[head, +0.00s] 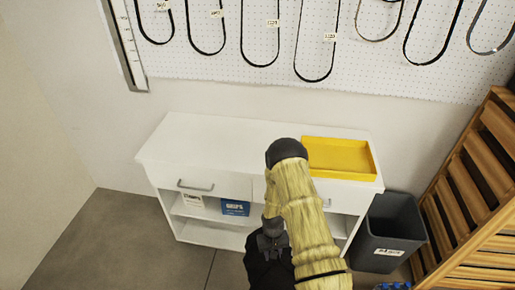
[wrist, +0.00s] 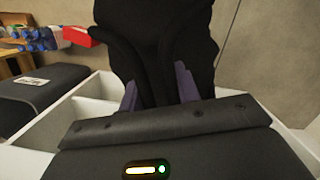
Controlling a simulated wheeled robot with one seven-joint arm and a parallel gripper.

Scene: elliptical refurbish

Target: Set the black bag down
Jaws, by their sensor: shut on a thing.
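My gripper (wrist: 158,92) is shut on the black bag (wrist: 152,35), which hangs between the two purple fingers and fills the top middle of the wrist view. In the head view the black bag (head: 262,274) shows at the bottom middle, below my gripper (head: 271,240) and partly hidden by my arm. The bag is in front of the white cabinet (head: 215,137). Its lower end is cut off in both views, so I cannot tell whether it touches anything.
A yellow tray (head: 340,157) lies on the cabinet top's right side; the left top is clear. A blue box (head: 235,208) sits on a shelf. A dark bin (head: 388,233) and wooden slatted rack (head: 475,200) stand right. Belts hang on the pegboard (head: 300,40).

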